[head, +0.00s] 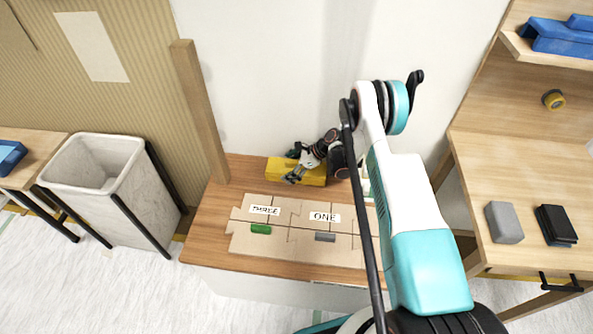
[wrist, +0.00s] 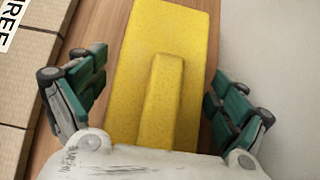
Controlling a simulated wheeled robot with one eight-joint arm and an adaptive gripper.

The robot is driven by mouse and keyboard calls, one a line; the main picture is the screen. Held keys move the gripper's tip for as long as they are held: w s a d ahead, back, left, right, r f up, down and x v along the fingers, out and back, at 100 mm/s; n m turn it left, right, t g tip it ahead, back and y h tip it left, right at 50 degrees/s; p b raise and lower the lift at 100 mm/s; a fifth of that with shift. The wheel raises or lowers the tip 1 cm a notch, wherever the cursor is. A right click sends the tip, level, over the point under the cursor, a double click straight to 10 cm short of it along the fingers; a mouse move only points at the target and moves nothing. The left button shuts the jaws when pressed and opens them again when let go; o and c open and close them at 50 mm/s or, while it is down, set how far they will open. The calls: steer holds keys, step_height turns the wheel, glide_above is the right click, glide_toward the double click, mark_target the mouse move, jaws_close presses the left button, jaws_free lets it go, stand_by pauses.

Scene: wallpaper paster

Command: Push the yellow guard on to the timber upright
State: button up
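The yellow guard (head: 287,170) lies on the wooden bench, towards its back edge by the wall. In the wrist view the guard (wrist: 192,35) is a long yellow block with a raised rib along its middle. My gripper (head: 297,171) is over the guard. In the wrist view my gripper (wrist: 158,92) is open, its green-padded fingers apart on either side of the guard, with gaps showing. The guard's near end is hidden behind my gripper's body. The timber upright (head: 200,110) is a tall, bare wooden post at the bench's back left corner, left of the guard.
Cardboard panels labelled THREE and ONE (head: 290,248) lie on the bench front, with a green piece (head: 261,229) and a grey piece (head: 325,237). A white bin (head: 125,190) stands left of the bench. A side table (head: 525,190) is at right. Bench between post and guard is clear.

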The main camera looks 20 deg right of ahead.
steer(key=c, duration=0.8)
steer(key=shift+o, duration=0.2)
